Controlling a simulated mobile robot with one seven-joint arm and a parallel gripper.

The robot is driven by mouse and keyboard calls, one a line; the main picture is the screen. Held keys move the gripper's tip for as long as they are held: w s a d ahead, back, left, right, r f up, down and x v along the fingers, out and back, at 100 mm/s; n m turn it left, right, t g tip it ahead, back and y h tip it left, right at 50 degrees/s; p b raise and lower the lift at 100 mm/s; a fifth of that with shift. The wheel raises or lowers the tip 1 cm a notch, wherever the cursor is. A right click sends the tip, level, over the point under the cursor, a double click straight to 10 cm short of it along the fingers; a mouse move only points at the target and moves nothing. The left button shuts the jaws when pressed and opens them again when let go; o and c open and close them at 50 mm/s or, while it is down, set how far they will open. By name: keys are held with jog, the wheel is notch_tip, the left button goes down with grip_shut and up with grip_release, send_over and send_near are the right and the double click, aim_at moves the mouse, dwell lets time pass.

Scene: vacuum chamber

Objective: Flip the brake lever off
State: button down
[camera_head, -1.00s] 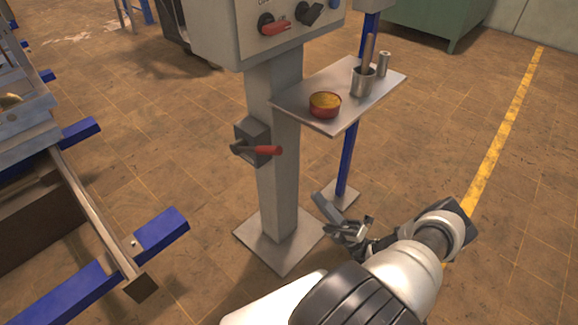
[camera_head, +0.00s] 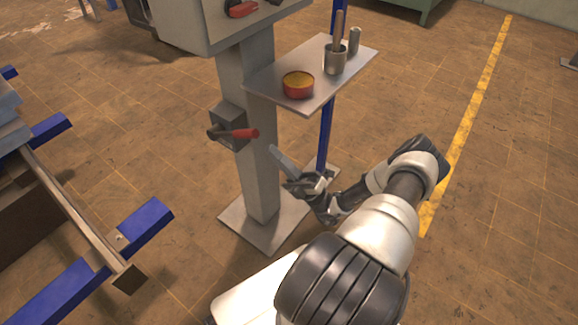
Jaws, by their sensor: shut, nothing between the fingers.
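The brake lever (camera_head: 243,133) has a red grip and a dark hub. My gripper (camera_head: 274,150) is below and to the right of the red grip, in front of the column, with a small gap to the lever in the picture. Its fingers are together and empty. The depth between fingertips and lever is hard to judge.
A metal shelf (camera_head: 348,72) juts from the column above my gripper, bearing a red tin (camera_head: 298,85) and a metal cup (camera_head: 336,60). A control box (camera_head: 205,22) tops the column. A blue post (camera_head: 326,135) stands behind my gripper. A blue-footed frame (camera_head: 140,228) is at left.

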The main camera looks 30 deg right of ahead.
jog(key=x, duration=0.3)
jog(key=shift+w+a+r, duration=0.1)
jog(key=shift+w, duration=0.05)
jog(key=shift+r, duration=0.15)
